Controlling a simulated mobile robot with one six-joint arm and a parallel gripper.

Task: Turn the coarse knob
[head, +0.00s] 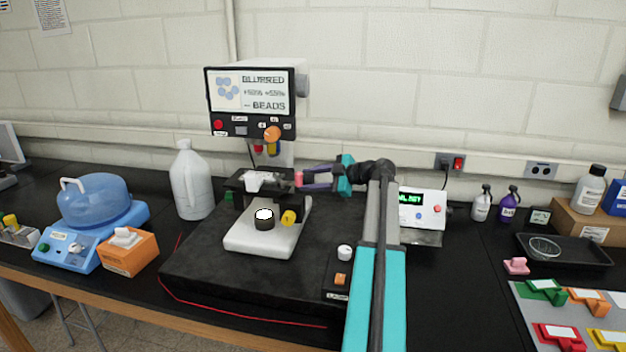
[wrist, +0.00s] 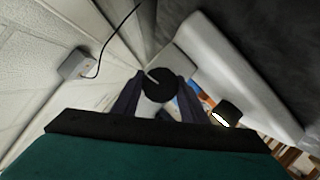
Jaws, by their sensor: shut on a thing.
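In the wrist view a dark round knob (wrist: 158,86) with a pale pointer line sits between my two fingertips. My gripper (wrist: 158,92) is shut on it, one finger on each side. In the head view my gripper (head: 308,178) reaches in from the right to the side of the microscope, at stage height. The microscope screen (head: 252,92) reads "BLURRED" and "BEADS".
A small pink part (head: 298,179) shows by my fingertips. A yellow knob (head: 288,217) and a black lamp housing (head: 264,222) sit on the white base (head: 255,243) below. A white jug (head: 190,182) stands left, a display box (head: 424,208) right.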

